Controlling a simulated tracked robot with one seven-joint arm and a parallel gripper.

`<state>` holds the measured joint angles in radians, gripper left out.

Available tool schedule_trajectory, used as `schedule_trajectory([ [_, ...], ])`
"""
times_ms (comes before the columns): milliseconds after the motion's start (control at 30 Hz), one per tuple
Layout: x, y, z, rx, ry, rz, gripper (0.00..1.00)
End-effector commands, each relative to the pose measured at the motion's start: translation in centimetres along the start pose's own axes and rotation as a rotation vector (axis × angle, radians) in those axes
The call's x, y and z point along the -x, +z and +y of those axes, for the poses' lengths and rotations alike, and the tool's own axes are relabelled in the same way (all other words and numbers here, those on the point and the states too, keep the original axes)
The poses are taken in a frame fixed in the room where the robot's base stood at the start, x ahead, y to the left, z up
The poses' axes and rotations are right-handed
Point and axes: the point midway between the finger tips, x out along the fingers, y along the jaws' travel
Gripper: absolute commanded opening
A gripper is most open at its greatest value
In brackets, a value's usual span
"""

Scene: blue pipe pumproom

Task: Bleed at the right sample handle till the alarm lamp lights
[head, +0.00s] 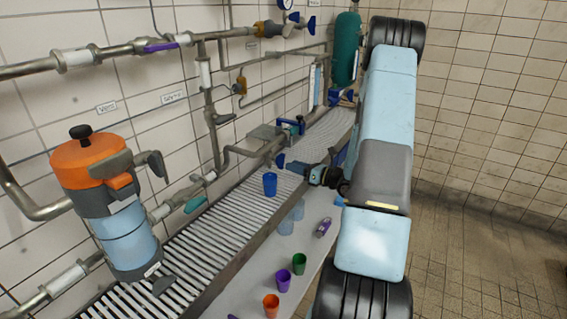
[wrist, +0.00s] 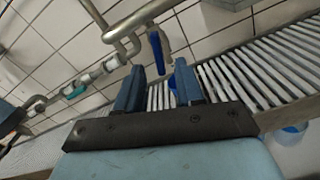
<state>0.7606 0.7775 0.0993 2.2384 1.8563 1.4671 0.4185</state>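A blue handle (head: 281,160) hangs at the end of a pipe outlet above the grating. It also shows in the wrist view (wrist: 158,52), just beyond my fingertips, apart from them as far as I can tell. I cannot confirm that it is the right sample handle. My gripper (head: 312,174) is to the right of this handle in the head view. In the wrist view my gripper (wrist: 160,75) has its fingers spread, with nothing held between them. A blue cup (head: 270,184) stands on the grating below the outlet, partly hidden in the wrist view (wrist: 173,84). I cannot pick out an alarm lamp.
A teal handle (head: 195,204) sits on the pipe to the left. An orange-topped pump (head: 92,165) stands at the left. Purple (head: 283,280), green (head: 299,264) and orange (head: 271,305) cups stand on the ledge in front of the grating (head: 215,235). Floor is clear at right.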

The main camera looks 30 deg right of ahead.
Motion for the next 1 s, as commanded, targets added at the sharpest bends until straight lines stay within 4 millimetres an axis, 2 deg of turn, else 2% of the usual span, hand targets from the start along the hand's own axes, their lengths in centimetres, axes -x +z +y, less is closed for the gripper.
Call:
schedule_trajectory([
  [200, -3.6, 0.0, 0.1, 0.001, 0.003, 0.000, 0.37],
  [400, -5.5, 0.0, 0.0, 0.001, 0.001, 0.000, 0.37],
  [800, -6.0, 0.0, 0.0, 0.001, -0.001, -0.001, 0.37],
  [1000, -6.0, 0.0, 0.0, 0.001, 0.000, -0.001, 0.18],
])
